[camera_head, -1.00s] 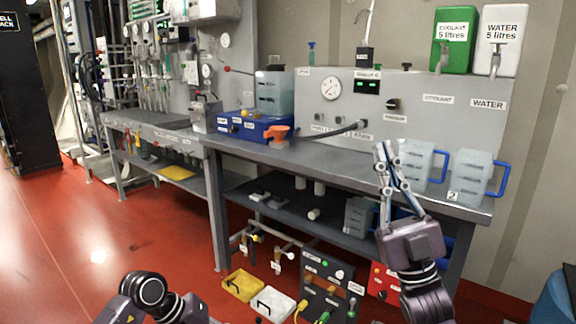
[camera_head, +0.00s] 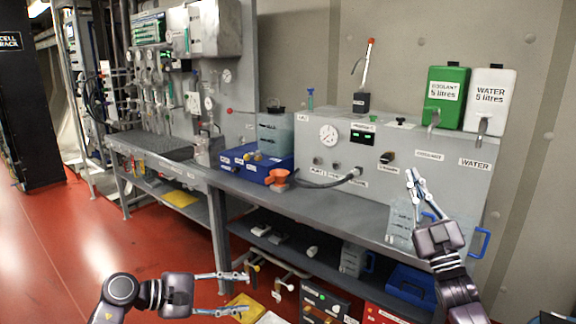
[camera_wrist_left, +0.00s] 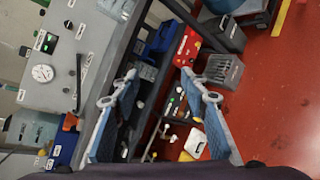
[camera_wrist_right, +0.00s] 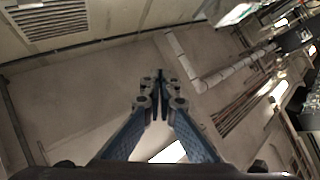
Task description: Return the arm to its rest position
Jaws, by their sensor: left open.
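My left gripper (camera_head: 247,292) is open and empty, stretched to the right, low in front of the bench (camera_head: 330,207). In the left wrist view its two fingers (camera_wrist_left: 158,74) stand wide apart with nothing between them. My right gripper (camera_head: 412,172) points up in front of the bench's right end. Its fingertips lie close together and hold nothing that I can see. In the right wrist view the fingers (camera_wrist_right: 160,74) meet near the tips, with bare wall and ceiling behind. The right gripper and forearm partly cover the clear jugs (camera_head: 400,222) on the bench.
Behind are a gauge panel (camera_head: 330,160), a green coolant tank (camera_head: 447,97) and a white water tank (camera_head: 490,99). Shelves and a control box (camera_head: 322,302) lie below. Red floor at left is clear.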

